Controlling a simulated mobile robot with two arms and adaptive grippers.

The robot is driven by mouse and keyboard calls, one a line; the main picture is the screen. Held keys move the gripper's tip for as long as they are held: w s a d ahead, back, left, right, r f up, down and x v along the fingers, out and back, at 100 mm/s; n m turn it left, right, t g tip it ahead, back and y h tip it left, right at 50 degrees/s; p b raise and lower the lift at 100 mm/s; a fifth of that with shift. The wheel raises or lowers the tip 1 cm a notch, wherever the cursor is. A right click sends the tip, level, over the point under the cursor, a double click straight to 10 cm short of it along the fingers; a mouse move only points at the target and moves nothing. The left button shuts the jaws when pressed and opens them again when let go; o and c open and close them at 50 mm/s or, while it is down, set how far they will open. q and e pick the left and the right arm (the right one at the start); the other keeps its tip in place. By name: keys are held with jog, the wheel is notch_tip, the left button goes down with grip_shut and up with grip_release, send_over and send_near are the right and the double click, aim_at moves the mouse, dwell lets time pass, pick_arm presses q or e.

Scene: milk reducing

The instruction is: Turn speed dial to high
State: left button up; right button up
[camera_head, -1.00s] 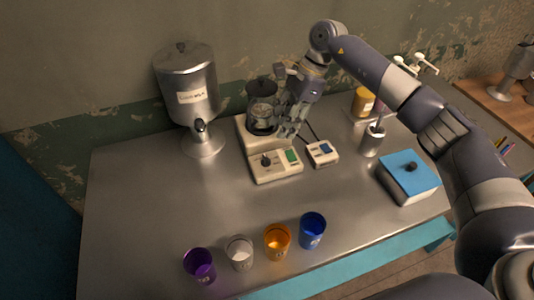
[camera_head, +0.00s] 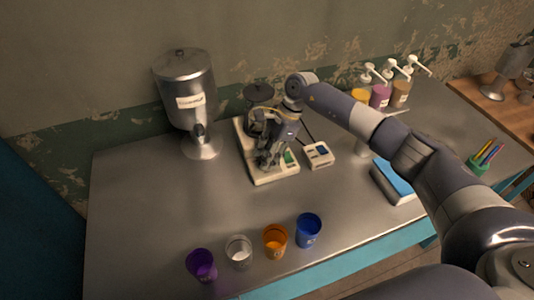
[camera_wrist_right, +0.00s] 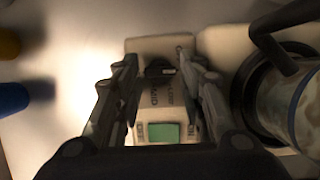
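The cream mixer base (camera_head: 285,176) stands on the steel table, with a green button (camera_head: 289,156) on its control panel. My right gripper (camera_head: 264,166) is over this panel, fingers pointing down, and hides the dial in the head view. In the right wrist view the black speed dial (camera_wrist_right: 160,67) shows on the panel between the two fingers of the right gripper (camera_wrist_right: 157,62). The fingers are apart, with a gap on either side of the dial. The green button (camera_wrist_right: 163,132) lies below the dial there. The dial's setting cannot be read. My left gripper is not in view.
The blender jar (camera_wrist_right: 285,95) is close beside the right finger. A small box with a blue button (camera_head: 320,153) sits to the right. A steel dispenser (camera_head: 188,100) stands at the left. Several cups, including a blue cup (camera_head: 308,230), stand at the front. The table's left part is clear.

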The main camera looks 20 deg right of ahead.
jog(key=c, duration=0.8)
